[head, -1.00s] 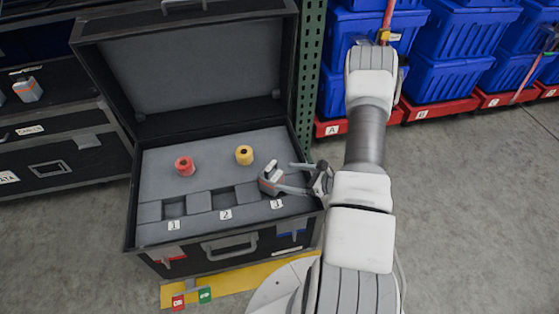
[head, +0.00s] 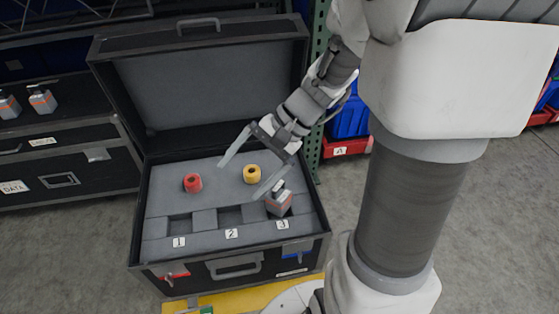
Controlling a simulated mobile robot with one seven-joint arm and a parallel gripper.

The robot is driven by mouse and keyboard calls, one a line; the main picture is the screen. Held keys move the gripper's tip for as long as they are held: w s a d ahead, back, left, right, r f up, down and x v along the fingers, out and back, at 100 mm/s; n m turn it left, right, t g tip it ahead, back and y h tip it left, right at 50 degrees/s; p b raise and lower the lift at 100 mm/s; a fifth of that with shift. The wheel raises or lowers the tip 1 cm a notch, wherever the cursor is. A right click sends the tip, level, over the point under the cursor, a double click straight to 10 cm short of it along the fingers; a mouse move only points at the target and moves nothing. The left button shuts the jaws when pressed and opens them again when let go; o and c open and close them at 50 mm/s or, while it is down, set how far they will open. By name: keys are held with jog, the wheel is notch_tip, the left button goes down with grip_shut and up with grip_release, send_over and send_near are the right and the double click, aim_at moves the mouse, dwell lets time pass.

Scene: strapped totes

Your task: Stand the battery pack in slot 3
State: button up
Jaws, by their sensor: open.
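The battery pack (head: 279,202), grey with an orange band and a dark top, stands in slot 3 at the right end of the slot row, just behind the label 3 (head: 282,224). It looks close to upright, slightly tilted in the picture; how deep it sits is hard to tell. My gripper (head: 242,170) is open and empty above the case's foam, with its fingers spread wide. Slots 1 (head: 180,226) and 2 (head: 230,216) are empty.
The open black case (head: 236,269) has its lid raised behind. A red roll (head: 193,182) and a yellow roll (head: 252,174) stand on the foam. Two similar packs (head: 42,99) sit on a black case at left. Blue totes (head: 350,118) stand behind my arm at right.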

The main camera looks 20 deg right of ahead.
jog(key=s+d+r+n+t+h, duration=0.3)
jog(key=s+r+n+t+h, duration=0.2)
jog(key=s+r+n+h, duration=0.45)
notch_tip(320, 180, up, 22)
jog(key=y+p, duration=0.1)
jog(key=p, duration=2)
